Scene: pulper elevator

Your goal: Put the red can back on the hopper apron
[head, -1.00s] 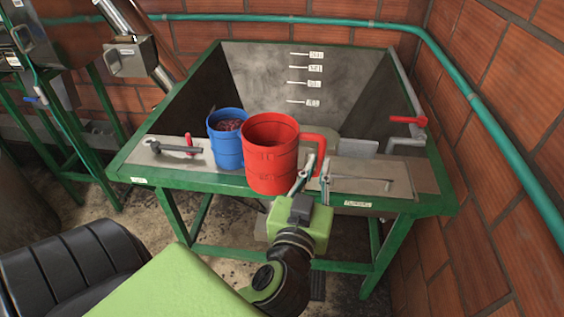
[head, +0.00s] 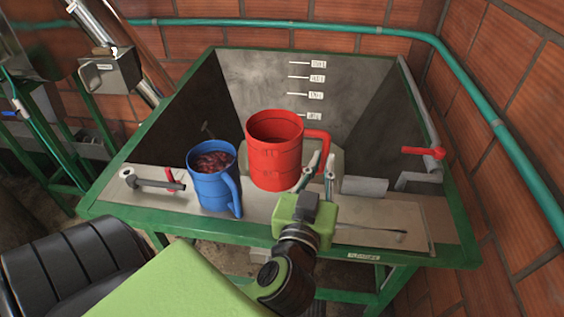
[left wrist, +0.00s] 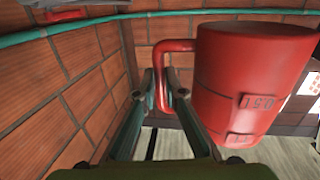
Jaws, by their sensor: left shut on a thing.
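The red can (head: 274,150) is upright, with its handle on the right. It also fills the right of the left wrist view (left wrist: 250,85), where a 0.5 L mark shows. My left gripper (head: 320,168) is shut on its handle; the two fingers sit around the handle's lower part in the left wrist view (left wrist: 160,92). The hopper apron (head: 385,215) is the pale strip along the hopper's front. The can's base overlaps the apron's back part in the head view; I cannot tell whether it touches. My right gripper is out of view.
A blue can (head: 212,185) with dark red contents stands on the apron left of the red can. A grey pipe with a valve (head: 155,182) lies further left. A red-handled valve (head: 425,153) is at the right. The apron's right half is mostly bare.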

